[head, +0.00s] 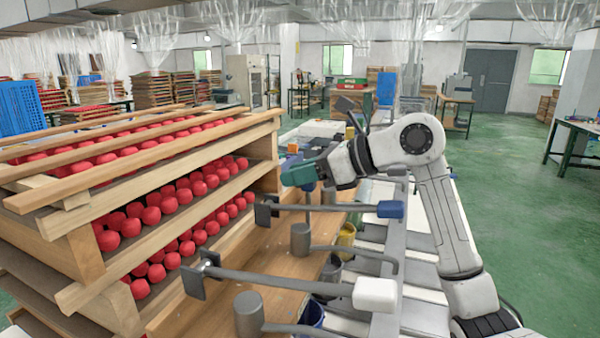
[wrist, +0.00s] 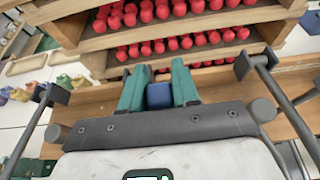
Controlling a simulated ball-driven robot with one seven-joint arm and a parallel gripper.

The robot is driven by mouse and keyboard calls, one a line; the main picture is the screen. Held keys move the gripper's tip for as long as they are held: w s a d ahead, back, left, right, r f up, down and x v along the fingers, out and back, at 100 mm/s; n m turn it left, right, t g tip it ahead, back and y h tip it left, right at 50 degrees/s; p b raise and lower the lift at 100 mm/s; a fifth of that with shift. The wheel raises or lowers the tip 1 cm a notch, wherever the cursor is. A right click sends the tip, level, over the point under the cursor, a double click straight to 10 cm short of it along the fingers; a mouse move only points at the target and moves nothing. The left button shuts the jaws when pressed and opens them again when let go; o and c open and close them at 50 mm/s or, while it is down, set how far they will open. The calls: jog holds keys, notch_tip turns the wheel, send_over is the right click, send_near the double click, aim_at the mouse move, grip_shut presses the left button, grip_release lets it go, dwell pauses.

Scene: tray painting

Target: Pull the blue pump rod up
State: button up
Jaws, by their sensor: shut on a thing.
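My gripper (head: 290,175) has green fingers and reaches left, close to the tray stack, above the wooden bench. In the wrist view my gripper (wrist: 159,85) is shut on a small blue block (wrist: 159,96), which sits between the two fingers; it looks like the top of the blue pump rod. In the head view the fingers mostly hide this blue top, and a thin grey upright shows just below them. A long grey lever with a blue end (head: 391,209) lies nearer, and another lever with a white end (head: 375,294) lies nearer still.
Stacked wooden trays (head: 88,250) full of red round pieces stand close at the left, just beyond my fingertips. Levers and grey cylinders (head: 248,315) crowd the bench (head: 205,312) in front. The green floor (head: 515,215) at the right is clear.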

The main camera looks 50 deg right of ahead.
grip_shut()
notch_tip(320, 180, up, 12)
jog(key=p, duration=0.5)
jog(key=shift+f, duration=0.2)
jog(key=shift+o, duration=1.8)
grip_release()
jog(key=shift+r, duration=0.1)
jog(key=shift+o, duration=1)
jog(key=b+v, duration=0.1)
jog(key=v, duration=0.9)
jog(key=shift+s+d+b, duration=0.2)
jog(key=shift+s+b, duration=0.15)
jog(key=shift+b, duration=0.05)
